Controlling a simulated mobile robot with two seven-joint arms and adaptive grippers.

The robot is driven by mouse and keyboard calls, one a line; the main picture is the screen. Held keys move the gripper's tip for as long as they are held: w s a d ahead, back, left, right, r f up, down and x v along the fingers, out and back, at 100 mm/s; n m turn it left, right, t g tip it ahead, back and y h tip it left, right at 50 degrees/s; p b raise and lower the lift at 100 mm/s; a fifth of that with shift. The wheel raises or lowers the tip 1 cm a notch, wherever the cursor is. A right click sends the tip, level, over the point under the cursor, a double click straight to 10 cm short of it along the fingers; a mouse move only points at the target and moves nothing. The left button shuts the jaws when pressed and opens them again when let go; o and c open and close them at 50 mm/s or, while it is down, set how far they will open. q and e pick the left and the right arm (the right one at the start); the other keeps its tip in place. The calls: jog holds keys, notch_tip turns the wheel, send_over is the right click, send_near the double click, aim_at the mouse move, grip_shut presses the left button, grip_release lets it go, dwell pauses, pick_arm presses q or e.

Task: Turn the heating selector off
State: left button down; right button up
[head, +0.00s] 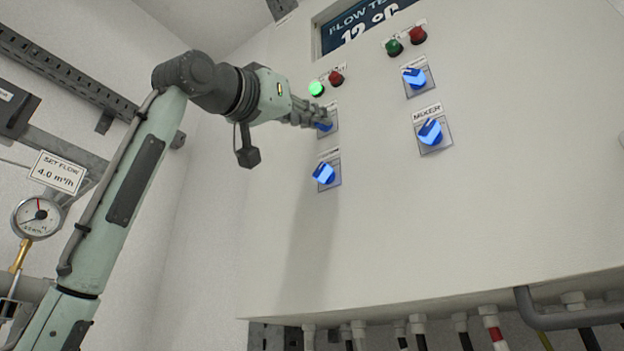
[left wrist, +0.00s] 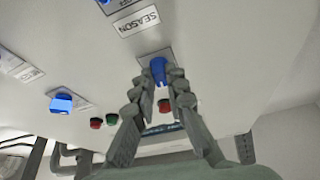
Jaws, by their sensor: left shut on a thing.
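My left gripper (head: 321,118) reaches the white panel and is shut on the upper-left blue selector knob (head: 324,127). In the left wrist view, its two fingers (left wrist: 160,92) stand on either side of this blue knob (left wrist: 158,70). The fingers partly cover the knob in the head view, and I cannot read its label or its exact setting. Just above it are a lit green lamp (head: 316,88) and a dark red lamp (head: 336,77). My right gripper is not in view.
Below is another blue knob (head: 324,173); the SEASON label (left wrist: 139,21) lies between them. To the right are an upper blue knob (head: 414,78) and the MIXER knob (head: 431,132). A gauge (head: 38,217) hangs at left.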

pick_arm(q)
jog(key=shift+d+n+t+y, duration=0.1)
jog(key=shift+n+t+y, duration=0.45)
jog(key=shift+n, duration=0.75)
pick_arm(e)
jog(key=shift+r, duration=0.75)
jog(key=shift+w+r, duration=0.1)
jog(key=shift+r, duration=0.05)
pick_arm(q)
jog(key=c, duration=1.5)
grip_release()
jog(key=shift+c, duration=0.2)
jog(key=v, duration=1.2)
